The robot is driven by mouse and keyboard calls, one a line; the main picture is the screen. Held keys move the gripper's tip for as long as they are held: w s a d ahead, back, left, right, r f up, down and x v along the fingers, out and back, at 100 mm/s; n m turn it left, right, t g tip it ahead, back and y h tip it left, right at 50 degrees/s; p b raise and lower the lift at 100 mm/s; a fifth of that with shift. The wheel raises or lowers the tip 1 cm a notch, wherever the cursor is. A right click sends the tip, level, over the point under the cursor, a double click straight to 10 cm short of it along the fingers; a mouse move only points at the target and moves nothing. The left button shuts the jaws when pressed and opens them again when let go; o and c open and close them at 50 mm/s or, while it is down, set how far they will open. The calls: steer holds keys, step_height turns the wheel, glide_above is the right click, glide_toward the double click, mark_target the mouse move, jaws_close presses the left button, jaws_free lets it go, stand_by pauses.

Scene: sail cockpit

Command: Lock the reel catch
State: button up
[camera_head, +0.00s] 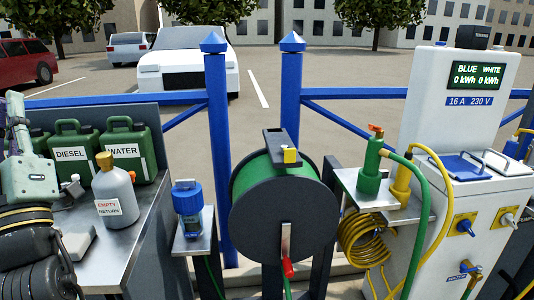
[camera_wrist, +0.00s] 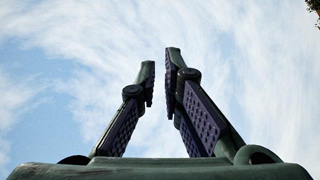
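The hose reel (camera_head: 285,215) stands in the middle of the head view, with a black round side plate and green hose wound behind it. A crank with a red grip (camera_head: 288,267) hangs down at the reel's front. My gripper (camera_head: 15,108) is at the far left, well away from the reel. In the wrist view my gripper (camera_wrist: 160,63) points at the sky, its fingertips narrowly parted, with nothing between them.
A metal bench with a grey bottle (camera_head: 117,190) and green cans (camera_head: 73,152) stands at left. A blue device (camera_head: 187,197) stands left of the reel. A green cylinder (camera_head: 370,168) and a white power post (camera_head: 455,105) stand at right. Blue posts rise behind.

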mark_target(287, 150)
steer(key=w+d+f+h, duration=0.1)
steer(key=w+h, duration=0.1)
steer(key=w+d+f+m+h, duration=0.1)
steer(key=w+d+h, duration=0.1)
steer(key=w+h, duration=0.1)
steer(key=w+d+f+h, duration=0.1)
steer(key=w+h, duration=0.1)
steer(key=shift+w+d+m+h, duration=0.2)
steer(key=shift+m+h, duration=0.1)
steer(key=shift+m, duration=0.1)
jaws_close()
steer(key=w+d+f+m+g+h, duration=0.1)
steer(key=w+d+f+g+h, duration=0.1)
steer(key=d+f+h, duration=0.3)
steer(key=w+d+f+g+h, duration=0.3)
steer(key=d+f+g+h, duration=0.2)
steer(key=d, duration=0.5)
steer(key=w+d+f+m+g+h, duration=0.1)
steer(key=w+d+f+g+h, duration=0.2)
steer(key=d+f+g+h, duration=0.1)
steer(key=d+f+h, duration=0.1)
steer(key=d+h, duration=0.1)
steer(key=d, duration=0.1)
steer(key=shift+w+d+m+h+b, duration=0.25)
steer(key=shift+d+m+h+b, duration=0.05)
steer(key=s+d+p+x, duration=0.2)
steer(key=x, duration=1)
steer(key=shift+w+d+p, duration=0.25)
steer(key=shift+d+p, duration=0.05)
steer(key=shift+d, duration=0.1)
